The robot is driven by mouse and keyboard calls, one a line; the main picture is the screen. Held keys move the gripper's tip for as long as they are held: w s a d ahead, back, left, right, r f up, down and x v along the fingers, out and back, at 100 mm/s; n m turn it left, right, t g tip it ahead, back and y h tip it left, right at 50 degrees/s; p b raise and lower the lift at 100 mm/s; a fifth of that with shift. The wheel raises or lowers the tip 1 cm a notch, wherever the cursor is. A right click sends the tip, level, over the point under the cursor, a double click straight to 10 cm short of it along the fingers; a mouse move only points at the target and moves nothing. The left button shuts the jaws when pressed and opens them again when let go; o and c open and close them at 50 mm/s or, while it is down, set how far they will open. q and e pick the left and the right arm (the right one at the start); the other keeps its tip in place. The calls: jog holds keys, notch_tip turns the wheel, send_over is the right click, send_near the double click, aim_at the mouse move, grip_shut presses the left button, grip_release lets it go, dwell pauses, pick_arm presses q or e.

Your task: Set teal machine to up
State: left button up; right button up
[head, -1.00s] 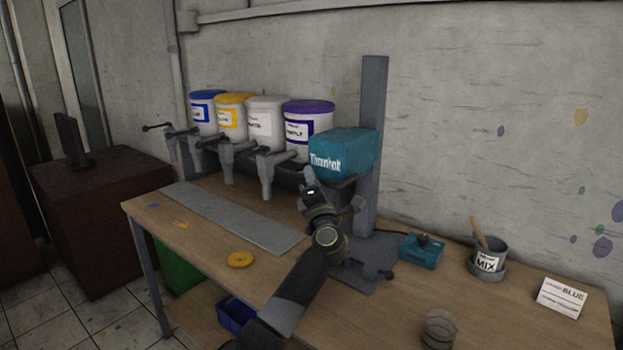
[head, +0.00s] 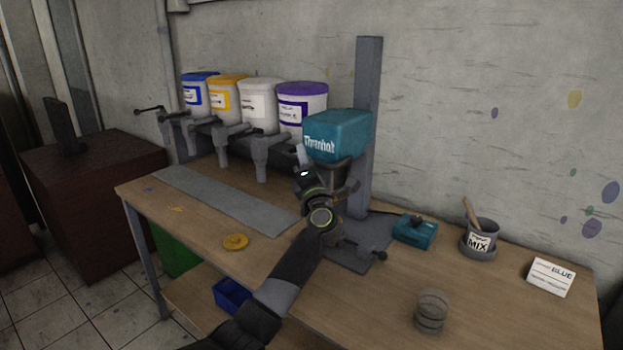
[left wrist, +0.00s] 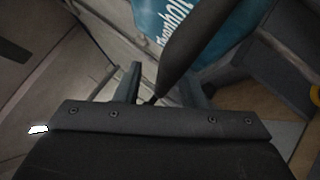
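The teal machine (head: 338,136) with white lettering is mounted on a tall grey post (head: 368,75) at the back of the table. My left gripper (head: 318,172) is just in front of and below its teal head. In the left wrist view the two fingers (left wrist: 162,88) stand apart, and a dark tapered bar (left wrist: 190,55) shows between and beyond them. I cannot tell whether they touch it. Part of the teal head (left wrist: 180,22) shows above them. My arm hides part of the post's base. My right gripper is not in view.
Several lidded paint buckets (head: 261,104) with grey taps stand left of the machine.

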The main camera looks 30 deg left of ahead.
pick_arm(q)
jog(key=b+v, duration=0.3)
jog(key=v, duration=1.4)
jog(key=shift+s+t, duration=0.1)
jog(key=shift+t, duration=0.2)
